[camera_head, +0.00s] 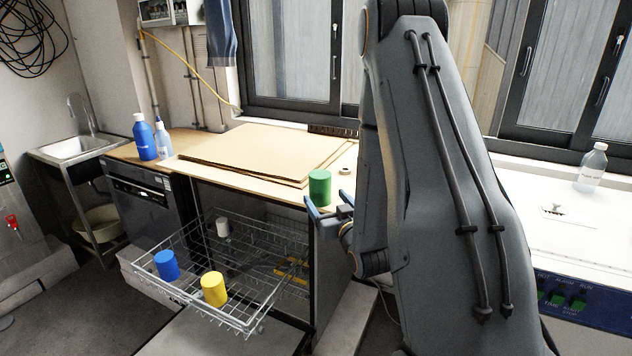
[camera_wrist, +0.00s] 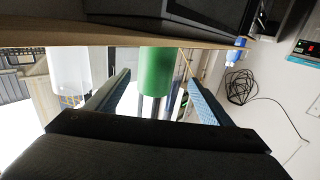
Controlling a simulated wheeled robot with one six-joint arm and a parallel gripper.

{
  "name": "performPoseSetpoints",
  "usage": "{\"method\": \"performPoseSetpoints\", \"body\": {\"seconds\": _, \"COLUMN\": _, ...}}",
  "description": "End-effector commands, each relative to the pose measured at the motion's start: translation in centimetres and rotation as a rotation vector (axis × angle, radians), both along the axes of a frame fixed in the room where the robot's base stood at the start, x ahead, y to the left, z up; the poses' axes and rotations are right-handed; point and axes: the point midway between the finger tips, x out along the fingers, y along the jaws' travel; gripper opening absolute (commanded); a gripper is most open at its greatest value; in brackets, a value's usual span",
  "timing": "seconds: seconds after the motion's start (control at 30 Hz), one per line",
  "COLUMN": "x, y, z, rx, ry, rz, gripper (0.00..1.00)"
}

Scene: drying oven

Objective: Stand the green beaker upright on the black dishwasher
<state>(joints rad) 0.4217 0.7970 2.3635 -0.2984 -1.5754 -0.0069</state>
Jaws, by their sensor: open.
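The green beaker (camera_head: 320,187) stands upright on the right end of the wooden worktop, near its front edge. My gripper (camera_head: 328,205) is open at the worktop's front edge, close to the beaker. In the wrist view, which looks upside down, the green beaker (camera_wrist: 157,70) shows between the two blue fingers of my gripper (camera_wrist: 157,82). A gap shows on each side of it, and I cannot tell how far in it is. The black dishwasher (camera_head: 147,212) is closed under the worktop's left part. An open machine with its wire rack (camera_head: 225,300) pulled out stands right of it.
A blue beaker (camera_head: 166,265) and a yellow beaker (camera_head: 214,289) are in the rack, with a white one (camera_head: 222,227) farther back. A sink (camera_head: 82,148) is far left.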

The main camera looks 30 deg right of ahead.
Motion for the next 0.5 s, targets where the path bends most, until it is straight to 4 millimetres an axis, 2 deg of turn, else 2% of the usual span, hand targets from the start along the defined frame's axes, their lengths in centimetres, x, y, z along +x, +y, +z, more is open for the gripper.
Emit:
{"method": "performPoseSetpoints", "body": {"seconds": 0.37, "x": 3.2, "y": -0.7, "z": 0.5, "rx": -0.001, "ry": -0.016, "rz": 0.001, "gripper": 0.74}}
{"method": "performPoseSetpoints", "body": {"seconds": 0.5, "x": 4.9, "y": -1.3, "z": 0.9, "rx": -0.001, "ry": -0.016, "rz": 0.0, "gripper": 0.74}}
